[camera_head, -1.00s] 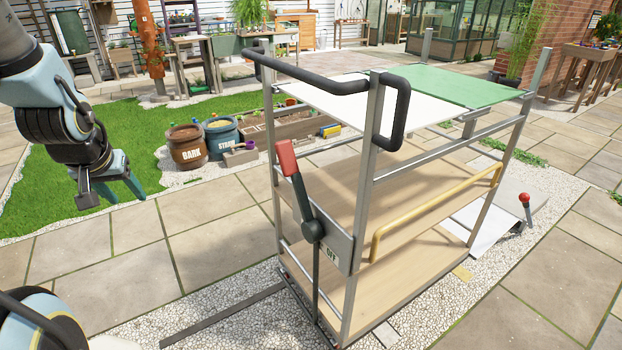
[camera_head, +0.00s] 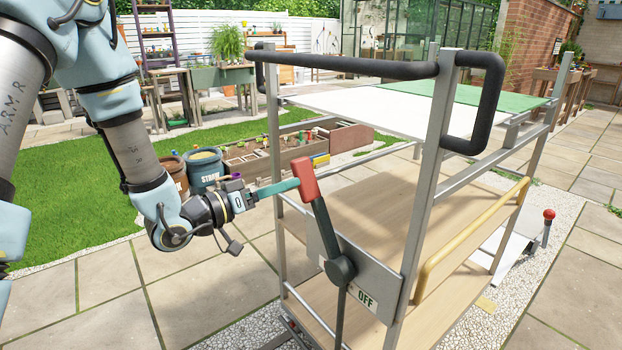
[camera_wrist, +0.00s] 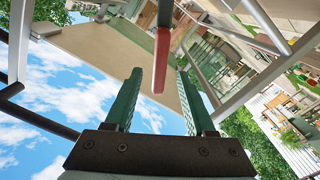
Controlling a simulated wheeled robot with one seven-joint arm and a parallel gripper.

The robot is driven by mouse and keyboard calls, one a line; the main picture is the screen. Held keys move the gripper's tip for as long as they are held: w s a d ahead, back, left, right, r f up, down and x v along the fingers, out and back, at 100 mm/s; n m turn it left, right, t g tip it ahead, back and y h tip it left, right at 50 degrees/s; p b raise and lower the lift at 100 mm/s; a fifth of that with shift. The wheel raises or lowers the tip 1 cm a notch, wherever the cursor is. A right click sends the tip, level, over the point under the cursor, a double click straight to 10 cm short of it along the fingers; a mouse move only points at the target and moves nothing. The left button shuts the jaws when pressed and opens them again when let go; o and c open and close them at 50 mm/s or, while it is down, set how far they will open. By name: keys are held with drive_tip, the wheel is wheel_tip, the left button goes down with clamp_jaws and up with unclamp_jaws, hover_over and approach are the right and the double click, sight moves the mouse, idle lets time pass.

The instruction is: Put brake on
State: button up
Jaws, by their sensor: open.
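The brake lever has a red grip (camera_head: 305,179) and a dark grey arm (camera_head: 327,230). It pivots on a metal plate (camera_head: 382,287) on the cart's near side. The lever leans up and to the left, and "OFF" shows on the plate's right part. My gripper (camera_head: 285,187) is open with its green fingers at the left side of the red grip. In the wrist view the red grip (camera_wrist: 161,62) lies between the two spread fingers, nearer the right one. I cannot tell whether a finger touches it.
The cart (camera_head: 435,190) has a black push handle (camera_head: 345,65) above the lever and a yellow rail (camera_head: 470,240) to the right. Pots and a wooden planter (camera_head: 270,160) stand behind my gripper. Open paving (camera_head: 110,300) lies on the left.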

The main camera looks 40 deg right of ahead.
sight(314, 175)
drive_tip(key=d, duration=0.8)
drive_tip(key=shift+s+p, duration=0.25)
drive_tip(key=shift+p, duration=0.05)
clamp_jaws()
idle(1.0)
